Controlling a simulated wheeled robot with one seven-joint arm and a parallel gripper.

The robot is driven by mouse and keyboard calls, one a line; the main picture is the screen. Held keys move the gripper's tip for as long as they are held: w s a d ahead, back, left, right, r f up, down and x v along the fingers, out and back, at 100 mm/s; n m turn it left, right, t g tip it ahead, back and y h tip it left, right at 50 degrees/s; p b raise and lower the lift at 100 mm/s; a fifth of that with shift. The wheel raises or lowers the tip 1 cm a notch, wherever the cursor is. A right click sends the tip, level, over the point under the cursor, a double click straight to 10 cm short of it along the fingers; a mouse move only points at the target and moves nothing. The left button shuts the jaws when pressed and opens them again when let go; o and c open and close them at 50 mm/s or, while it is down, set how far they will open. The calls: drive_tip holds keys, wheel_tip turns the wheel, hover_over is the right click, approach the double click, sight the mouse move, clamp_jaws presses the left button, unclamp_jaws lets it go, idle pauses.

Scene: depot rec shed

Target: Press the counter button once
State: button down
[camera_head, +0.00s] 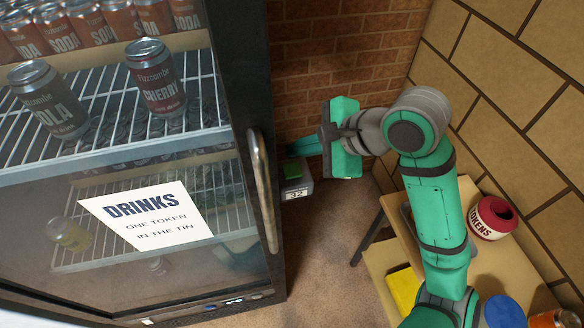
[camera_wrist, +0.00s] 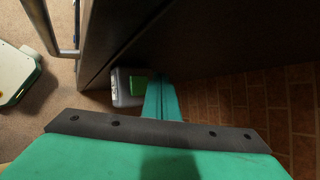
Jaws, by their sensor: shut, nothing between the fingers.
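The counter (camera_head: 297,190) is a small grey box on the side of the drinks fridge, with a display that appears to read 32. Its green button (camera_head: 288,171) faces up in the head view. In the wrist view the counter (camera_wrist: 121,90) and its button (camera_wrist: 138,88) show just left of my fingers. My gripper (camera_head: 300,147) is shut and empty, with its teal fingers pointing left at the fridge side, just above the button in the head view. In the wrist view my gripper (camera_wrist: 161,88) is close beside the button. I cannot tell whether they touch.
The fridge door handle (camera_head: 262,190) stands out left of the counter. A wooden table (camera_head: 490,262) with a red token tin (camera_head: 492,218) is at the right. A brick wall (camera_head: 330,60) is behind. Bare floor (camera_head: 330,270) lies between fridge and table.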

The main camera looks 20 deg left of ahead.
drive_tip(key=shift+r, duration=0.9)
